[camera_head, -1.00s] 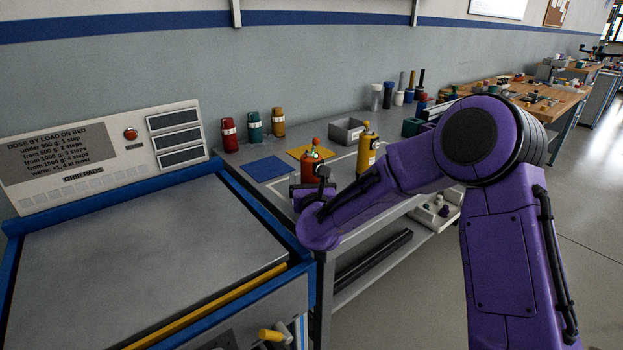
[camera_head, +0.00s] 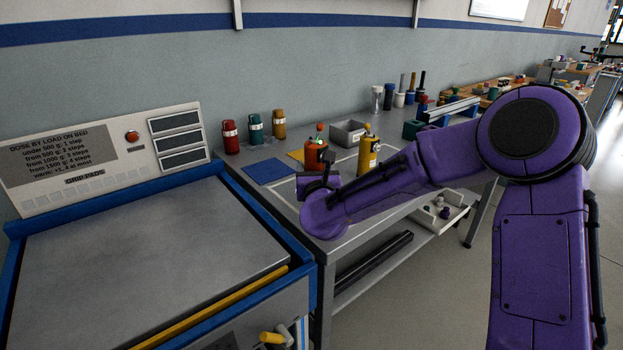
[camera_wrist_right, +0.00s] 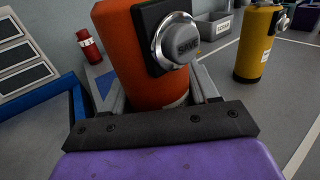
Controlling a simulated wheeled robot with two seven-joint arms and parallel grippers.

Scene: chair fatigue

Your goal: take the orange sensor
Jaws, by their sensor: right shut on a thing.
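The orange sensor (camera_head: 316,157), a cylinder with a green and orange top, shows over the grey bench in the head view. In the right wrist view the orange sensor (camera_wrist_right: 139,65) fills the middle, with a round grey button marked SAVE on a black plate. My right gripper (camera_head: 317,171) is shut on it, one finger at each side of its body. The right gripper (camera_wrist_right: 157,92) also shows in the wrist view. The sensor's lower end is hidden, so I cannot tell whether it touches the bench. My left gripper is not in view.
A similar yellow sensor (camera_head: 368,155) stands close on the right. A grey bin (camera_head: 348,133) and red (camera_head: 230,137), green and yellow bottles stand behind. A blue-edged machine (camera_head: 150,265) is on the left.

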